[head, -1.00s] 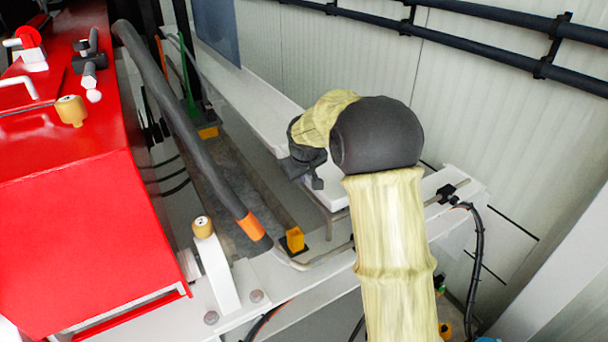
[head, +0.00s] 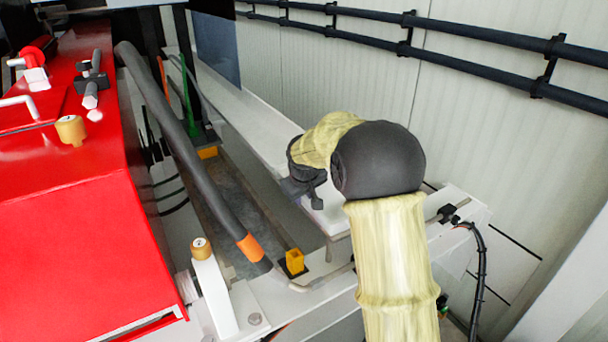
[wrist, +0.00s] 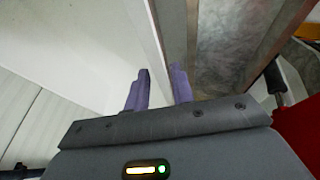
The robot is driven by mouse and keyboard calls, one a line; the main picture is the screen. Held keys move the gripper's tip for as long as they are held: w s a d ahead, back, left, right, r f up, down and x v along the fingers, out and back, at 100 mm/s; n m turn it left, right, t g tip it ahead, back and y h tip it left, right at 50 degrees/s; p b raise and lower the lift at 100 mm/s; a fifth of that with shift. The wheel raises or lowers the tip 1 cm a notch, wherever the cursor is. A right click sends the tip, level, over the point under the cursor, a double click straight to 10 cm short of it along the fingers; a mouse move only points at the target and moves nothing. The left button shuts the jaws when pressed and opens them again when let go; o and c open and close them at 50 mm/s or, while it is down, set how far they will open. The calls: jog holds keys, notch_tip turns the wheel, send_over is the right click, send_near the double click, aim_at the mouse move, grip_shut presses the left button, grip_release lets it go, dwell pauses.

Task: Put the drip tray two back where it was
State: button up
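A long white tray-like piece (head: 258,128), which I take as drip tray two, runs along the wall side of the grey channel in the head view. Its near end lies under my gripper. In the wrist view its white side (wrist: 158,40) runs down between the two purple fingers of my gripper (wrist: 160,92). The fingers are close together with that white edge between them, so they look shut on it; the contact itself is hidden. In the head view my dark gripper (head: 308,188) points down at the tray's near end, with its fingertips mostly hidden.
A red pump housing (head: 70,240) stands at the left. A grey metal channel (head: 238,190) with yellow blocks (head: 294,262) lies between it and the white piece. A thick grey hose (head: 185,140) crosses above the channel. Black pipes (head: 430,30) run along the wall.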

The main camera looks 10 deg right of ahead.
jog(key=b+v, duration=0.3)
jog(key=v, duration=1.3)
jog(key=shift+r, duration=0.45)
jog(key=shift+f, duration=0.1)
jog(key=s+d+f+m+g, duration=0.1)
jog(key=s+d+f+m, duration=0.1)
jog(key=s+f, duration=0.9)
jog(key=s+d+f+m+g, duration=0.1)
jog(key=s+d+f+m, duration=0.2)
jog(key=s+f, duration=0.9)
jog(key=shift+s+d+f+g+y, duration=0.2)
jog(key=shift+s+d+g+y, duration=0.1)
jog(key=shift+s, duration=0.15)
